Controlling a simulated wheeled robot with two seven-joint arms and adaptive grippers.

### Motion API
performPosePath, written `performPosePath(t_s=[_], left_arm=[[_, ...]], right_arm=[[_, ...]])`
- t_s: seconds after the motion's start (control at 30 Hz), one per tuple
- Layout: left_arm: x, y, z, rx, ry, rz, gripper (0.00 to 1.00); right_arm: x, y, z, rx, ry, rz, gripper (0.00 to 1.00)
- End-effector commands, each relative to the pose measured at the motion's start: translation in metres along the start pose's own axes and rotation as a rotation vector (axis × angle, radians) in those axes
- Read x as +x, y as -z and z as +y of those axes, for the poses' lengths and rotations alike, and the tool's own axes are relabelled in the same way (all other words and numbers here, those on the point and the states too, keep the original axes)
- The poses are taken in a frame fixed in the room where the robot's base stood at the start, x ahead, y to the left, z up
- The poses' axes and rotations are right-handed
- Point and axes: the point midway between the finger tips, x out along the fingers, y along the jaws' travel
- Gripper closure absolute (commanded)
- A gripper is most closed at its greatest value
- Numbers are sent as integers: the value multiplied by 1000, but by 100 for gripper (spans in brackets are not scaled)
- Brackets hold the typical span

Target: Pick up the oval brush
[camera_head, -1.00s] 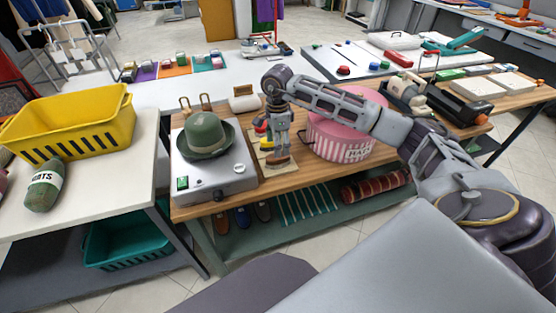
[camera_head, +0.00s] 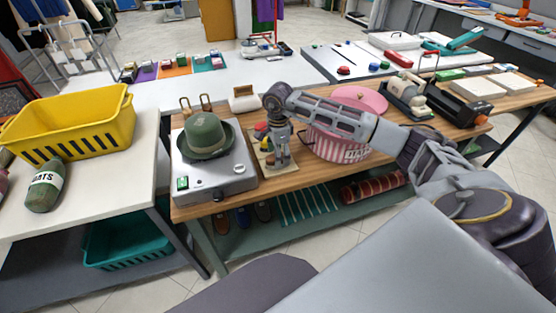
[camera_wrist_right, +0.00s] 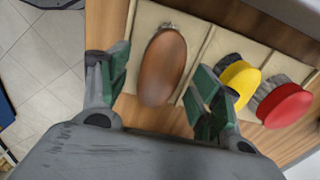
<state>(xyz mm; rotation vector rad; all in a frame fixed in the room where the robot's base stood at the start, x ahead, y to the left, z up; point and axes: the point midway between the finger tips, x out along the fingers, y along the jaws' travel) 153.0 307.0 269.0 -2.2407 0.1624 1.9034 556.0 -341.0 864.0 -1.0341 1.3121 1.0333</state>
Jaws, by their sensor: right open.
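The oval brush (camera_wrist_right: 163,65), with a smooth brown back, lies on a pale tray with dividers (camera_wrist_right: 205,50) in the right wrist view. My right gripper (camera_wrist_right: 160,80) is open, with one green-padded finger on each side of the brush. I cannot tell whether either finger touches it. In the head view my right gripper (camera_head: 281,160) points down over the tray and mostly hides the brush. My left gripper is in neither view.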

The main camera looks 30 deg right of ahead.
Motion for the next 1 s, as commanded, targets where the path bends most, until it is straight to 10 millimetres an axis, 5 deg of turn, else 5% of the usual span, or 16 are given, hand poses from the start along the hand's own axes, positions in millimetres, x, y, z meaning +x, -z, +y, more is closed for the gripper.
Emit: performPosePath(t_s=[0.63,1.0], left_arm=[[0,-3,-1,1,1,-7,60],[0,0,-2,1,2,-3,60]], right_arm=[[11,0,0,-1,0,-1,36],[11,0,0,0,0,-1,83]])
